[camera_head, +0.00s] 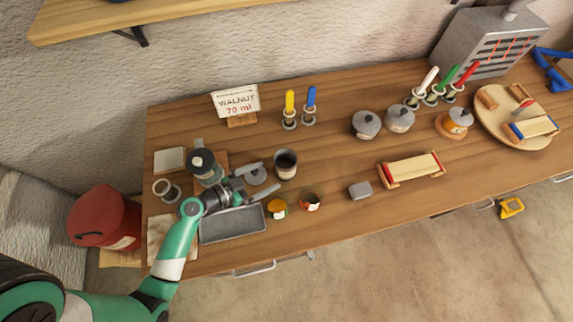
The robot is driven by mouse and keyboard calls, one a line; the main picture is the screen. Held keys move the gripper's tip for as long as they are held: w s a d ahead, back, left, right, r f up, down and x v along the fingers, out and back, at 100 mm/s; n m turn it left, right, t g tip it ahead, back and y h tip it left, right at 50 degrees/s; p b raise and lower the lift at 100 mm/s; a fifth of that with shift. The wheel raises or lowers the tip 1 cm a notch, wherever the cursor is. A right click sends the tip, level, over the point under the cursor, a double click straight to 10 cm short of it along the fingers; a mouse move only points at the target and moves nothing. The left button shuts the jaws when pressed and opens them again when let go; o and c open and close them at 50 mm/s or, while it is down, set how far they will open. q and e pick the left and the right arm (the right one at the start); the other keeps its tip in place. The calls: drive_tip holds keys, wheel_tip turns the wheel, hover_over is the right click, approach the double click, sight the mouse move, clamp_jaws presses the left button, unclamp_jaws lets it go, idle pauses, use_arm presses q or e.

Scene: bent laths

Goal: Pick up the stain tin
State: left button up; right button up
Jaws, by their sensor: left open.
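An open dark grey cylindrical tin (286,164), likely the stain tin, stands upright on the bench; no label on it can be read. My left gripper (265,177) is open and empty, its two fingers pointing right towards the tin, a little short of it. A flat grey disc (256,176), perhaps a lid, shows between the fingers. A dark-topped canister (202,162) stands behind my left wrist, and a sign (236,101) reads WALNUT 70 ml. My right gripper is not in view.
A grey tray (232,229) lies under my left forearm's front side. A yellow-topped jar (277,208) and a small copper-coloured cup (309,202) stand in front of the tin. A grey block (360,190) lies further right. The bench between tin and lidded pots (366,125) is clear.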

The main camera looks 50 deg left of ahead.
sight(276, 168)
use_arm(q)
drive_tip(key=x, duration=0.7)
drive_tip(key=shift+w+r, duration=0.3)
drive_tip(key=shift+w, duration=0.05)
drive_tip(key=c, duration=1.3)
drive_tip(key=shift+r, duration=0.1)
drive_tip(key=shift+r+p, duration=0.35)
drive_tip(key=shift+r, duration=0.35)
drive_tip(key=shift+s+d+r+p, duration=1.05)
drive_tip(key=shift+s+d+r, duration=0.5)
drive_tip(key=shift+s+r, duration=0.3)
drive_tip(key=shift+s+d+r+p, duration=1.1)
drive_tip(key=shift+s+d+r, duration=0.55)
drive_tip(key=shift+r, duration=0.35)
drive_tip(key=shift+s+d+r+p, duration=1.05)
drive_tip(key=shift+s+d+r, duration=0.35)
drive_tip(key=shift+s+r, duration=0.45)
